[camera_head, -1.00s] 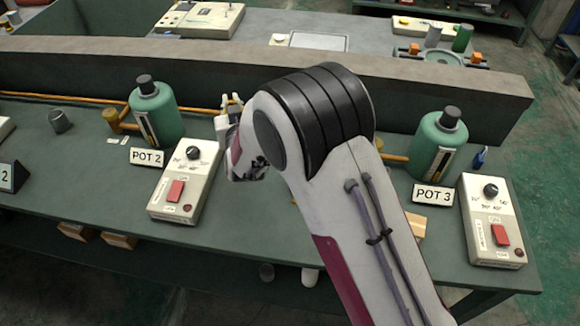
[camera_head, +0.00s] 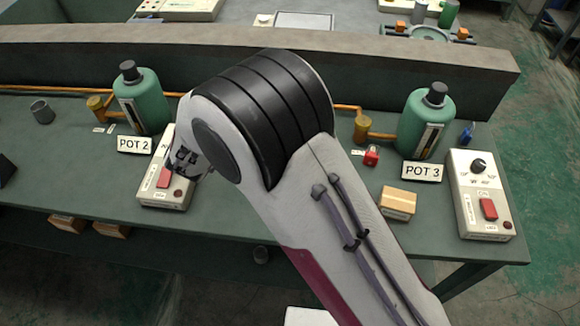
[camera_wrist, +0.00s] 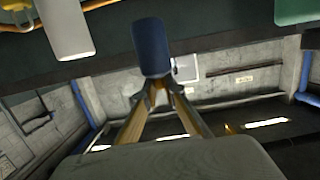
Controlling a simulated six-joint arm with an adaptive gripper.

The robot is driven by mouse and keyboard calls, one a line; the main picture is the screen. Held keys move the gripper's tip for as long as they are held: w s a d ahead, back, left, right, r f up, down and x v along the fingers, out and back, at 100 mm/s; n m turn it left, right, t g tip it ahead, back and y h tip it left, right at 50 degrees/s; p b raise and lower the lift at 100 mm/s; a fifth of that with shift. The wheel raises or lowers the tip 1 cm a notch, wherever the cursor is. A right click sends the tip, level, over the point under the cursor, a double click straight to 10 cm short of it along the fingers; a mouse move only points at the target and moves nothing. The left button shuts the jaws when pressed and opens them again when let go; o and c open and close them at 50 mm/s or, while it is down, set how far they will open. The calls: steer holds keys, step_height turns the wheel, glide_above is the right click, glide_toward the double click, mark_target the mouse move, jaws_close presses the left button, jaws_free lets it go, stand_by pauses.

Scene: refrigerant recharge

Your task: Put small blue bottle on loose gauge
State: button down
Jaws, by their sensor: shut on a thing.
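My gripper (camera_wrist: 157,86) is shut on a dark blue cylinder in the wrist view, which looks like the small blue bottle (camera_wrist: 150,46). A small red object (camera_head: 371,156) lies on the bench left of the POT 3 sign. I cannot tell whether it is the loose gauge, and no gauge is clearly visible.
Green canisters stand behind the POT 2 sign (camera_head: 135,145) and the POT 3 sign (camera_head: 422,171). Control boxes stand at the left (camera_head: 165,182) and right (camera_head: 480,195). A small cardboard box (camera_head: 397,203) sits near the front edge. A low wall (camera_head: 420,80) runs behind.

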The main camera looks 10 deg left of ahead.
steer(key=s+d+m+g+h, duration=0.1)
steer(key=s+d+m+h, duration=0.3)
steer(key=d, duration=0.4)
steer(key=s+d+m+g+h, duration=0.2)
steer(key=s+d+m+h, duration=0.2)
steer(key=d+h, duration=0.2)
steer(key=shift+s+d+f+g, duration=0.3)
steer(key=shift+s+d, duration=0.05)
steer(key=shift+d, duration=0.8)
steer(key=shift+f, duration=0.15)
step_height(320, 180, down, 6)
steer(key=shift+f, duration=1.85)
steer(key=shift+f, duration=0.15)
